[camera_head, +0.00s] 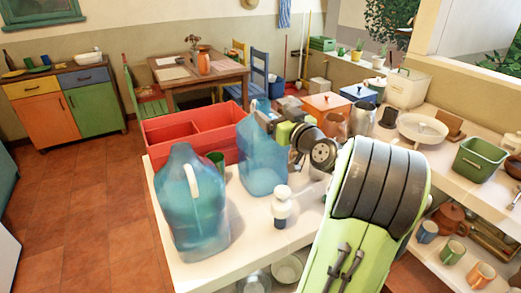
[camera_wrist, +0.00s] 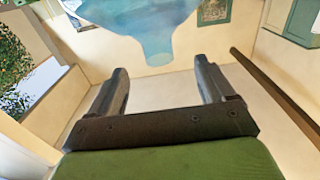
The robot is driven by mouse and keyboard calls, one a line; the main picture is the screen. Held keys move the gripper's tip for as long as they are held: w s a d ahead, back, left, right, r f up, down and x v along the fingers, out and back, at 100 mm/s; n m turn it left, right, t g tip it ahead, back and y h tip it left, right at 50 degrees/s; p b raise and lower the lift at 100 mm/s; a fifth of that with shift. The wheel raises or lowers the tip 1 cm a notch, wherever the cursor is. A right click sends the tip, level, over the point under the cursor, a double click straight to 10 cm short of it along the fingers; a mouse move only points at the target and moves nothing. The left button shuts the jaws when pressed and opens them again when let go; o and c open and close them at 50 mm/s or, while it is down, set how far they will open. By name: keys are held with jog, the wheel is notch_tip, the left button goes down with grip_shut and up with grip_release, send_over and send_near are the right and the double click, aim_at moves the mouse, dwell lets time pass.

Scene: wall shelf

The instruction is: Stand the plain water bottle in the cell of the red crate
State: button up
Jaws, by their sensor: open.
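A blue see-through water bottle without a pale handle (camera_head: 262,165) stands upright on the white counter, just right of the red crate. I take it for the plain one. A second blue bottle, with a pale handle (camera_head: 190,215), stands nearer in front of the crate. The red crate (camera_head: 165,132) has dividers forming cells and is partly hidden by the bottles. In the head view the fingertips are mostly hidden.
A white pump-like item (camera_head: 282,208) stands near my arm. A green item (camera_head: 215,159) sits between the bottles and crate. Bare counter (camera_head: 240,235) lies in front.

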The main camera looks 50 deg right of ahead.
aim_at(267, 106)
jog(key=p+x, duration=0.1)
jog(key=x, duration=0.6)
jog(key=shift+w+d, duration=0.15)
jog(key=shift+w, duration=0.05)
jog(key=shift+s+r, duration=0.1)
jog(key=shift+c, duration=0.8)
jog(key=c, duration=1.4)
